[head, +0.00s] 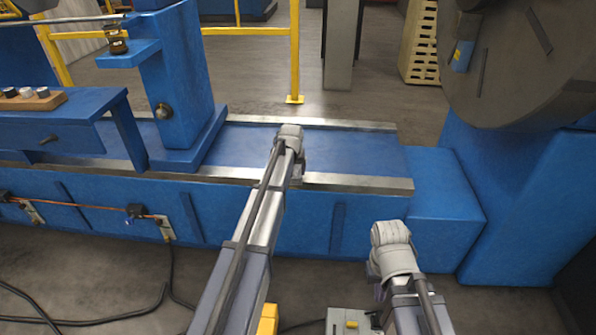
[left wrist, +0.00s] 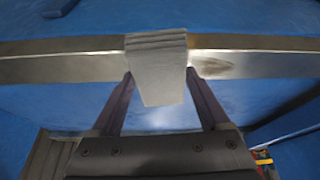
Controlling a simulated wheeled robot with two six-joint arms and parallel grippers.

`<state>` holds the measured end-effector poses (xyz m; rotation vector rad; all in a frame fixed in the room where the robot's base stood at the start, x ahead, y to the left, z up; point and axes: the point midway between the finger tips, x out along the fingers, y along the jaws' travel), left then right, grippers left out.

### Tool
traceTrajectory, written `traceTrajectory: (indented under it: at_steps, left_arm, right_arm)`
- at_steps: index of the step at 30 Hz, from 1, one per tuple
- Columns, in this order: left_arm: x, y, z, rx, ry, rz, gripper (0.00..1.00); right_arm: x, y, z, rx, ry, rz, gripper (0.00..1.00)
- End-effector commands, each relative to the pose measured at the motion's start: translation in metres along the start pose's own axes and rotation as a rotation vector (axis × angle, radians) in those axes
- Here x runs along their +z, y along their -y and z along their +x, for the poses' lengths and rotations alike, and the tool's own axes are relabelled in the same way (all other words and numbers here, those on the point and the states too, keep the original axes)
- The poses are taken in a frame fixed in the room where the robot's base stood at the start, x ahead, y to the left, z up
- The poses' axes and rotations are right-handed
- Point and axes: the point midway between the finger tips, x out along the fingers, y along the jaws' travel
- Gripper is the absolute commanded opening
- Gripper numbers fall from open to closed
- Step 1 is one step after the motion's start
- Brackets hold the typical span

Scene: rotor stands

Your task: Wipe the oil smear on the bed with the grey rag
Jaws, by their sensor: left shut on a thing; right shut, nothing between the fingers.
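The grey rag (left wrist: 157,68) is a folded pad between the two fingers of my left gripper (left wrist: 159,78) in the left wrist view. It overlaps a bright metal rail of the bed (left wrist: 60,67); I cannot tell whether it touches. The oil smear (left wrist: 211,69) is a dark oval patch on that rail, just right of the rag. In the head view my left arm reaches over the blue bed (head: 350,155), and its wrist hides the rag and smear. My right gripper (head: 390,236) is shut and empty, low in front of the bed; its fingertips are hard to make out.
A blue upright (head: 175,75) stands on the bed at left, beside a blue shelf (head: 60,108) with small pucks on a wooden block. A large grey disc (head: 520,60) stands at right. Yellow railing (head: 295,50) runs behind. Cables (head: 165,290) lie on the floor.

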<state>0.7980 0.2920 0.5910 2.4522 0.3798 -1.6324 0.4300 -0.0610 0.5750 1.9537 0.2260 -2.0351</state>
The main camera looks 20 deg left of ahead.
Motion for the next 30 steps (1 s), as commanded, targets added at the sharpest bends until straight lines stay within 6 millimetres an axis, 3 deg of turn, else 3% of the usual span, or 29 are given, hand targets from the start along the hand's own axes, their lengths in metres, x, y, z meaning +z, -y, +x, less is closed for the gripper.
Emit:
traceTrajectory:
  at_steps: [8, 20, 30]
  left_arm:
    - [0.0, 0.006, 0.001, -0.004, 0.002, -0.001, 0.24]
    - [-0.003, 0.036, 0.0, -0.003, 0.002, -0.002, 0.24]
    - [-0.004, 0.042, 0.0, -0.002, 0.002, -0.001, 0.24]
  right_arm:
    - [0.0, 0.0, 0.0, 0.0, 0.0, 0.0, 0.0]
    - [0.0, 0.0, -0.002, 0.0, 0.0, 0.0, 0.0]
    - [0.0, 0.0, -0.001, 0.0, 0.0, 0.0, 0.0]
